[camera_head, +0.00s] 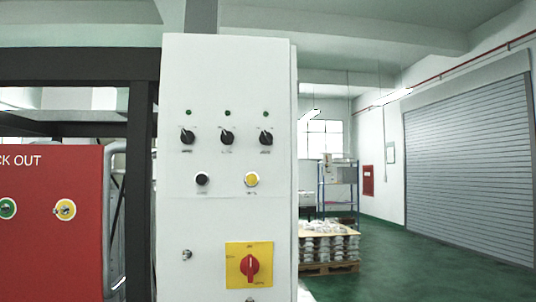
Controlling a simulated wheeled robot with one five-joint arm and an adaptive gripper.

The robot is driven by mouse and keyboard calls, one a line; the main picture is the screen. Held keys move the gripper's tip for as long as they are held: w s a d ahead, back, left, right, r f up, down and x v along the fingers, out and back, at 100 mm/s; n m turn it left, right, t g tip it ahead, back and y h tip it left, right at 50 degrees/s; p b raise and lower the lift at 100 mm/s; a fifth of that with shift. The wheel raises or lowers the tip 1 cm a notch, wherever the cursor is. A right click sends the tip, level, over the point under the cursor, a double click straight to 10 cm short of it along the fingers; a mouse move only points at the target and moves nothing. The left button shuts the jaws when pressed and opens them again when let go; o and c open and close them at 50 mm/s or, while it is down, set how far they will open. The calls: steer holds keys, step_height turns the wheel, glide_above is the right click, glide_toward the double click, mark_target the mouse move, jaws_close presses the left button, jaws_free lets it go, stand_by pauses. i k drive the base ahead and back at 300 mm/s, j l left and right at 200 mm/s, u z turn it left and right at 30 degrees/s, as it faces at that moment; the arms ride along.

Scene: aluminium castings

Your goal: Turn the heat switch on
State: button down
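A white control panel (222,215) stands upright in the middle of the view. Near its top are three black rotary switches: left (187,136), middle (227,137) and right (266,138), each with a small green lamp above it. Their labels are too small to read, so I cannot tell which one is the heat switch. Below them are a black button (202,179) and a yellow button (251,180). A red rotary switch (250,267) sits on a yellow plate near the bottom. My gripper is not in view.
A red lockout cabinet (50,255) with green and yellow buttons stands at the left beside a dark metal frame (138,190). Behind on the right are a pallet of castings (330,246) and a shelf (337,185). The green floor (400,265) at right is clear.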

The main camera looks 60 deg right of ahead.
mark_target(266, 138)
steer(key=z, duration=1.45)
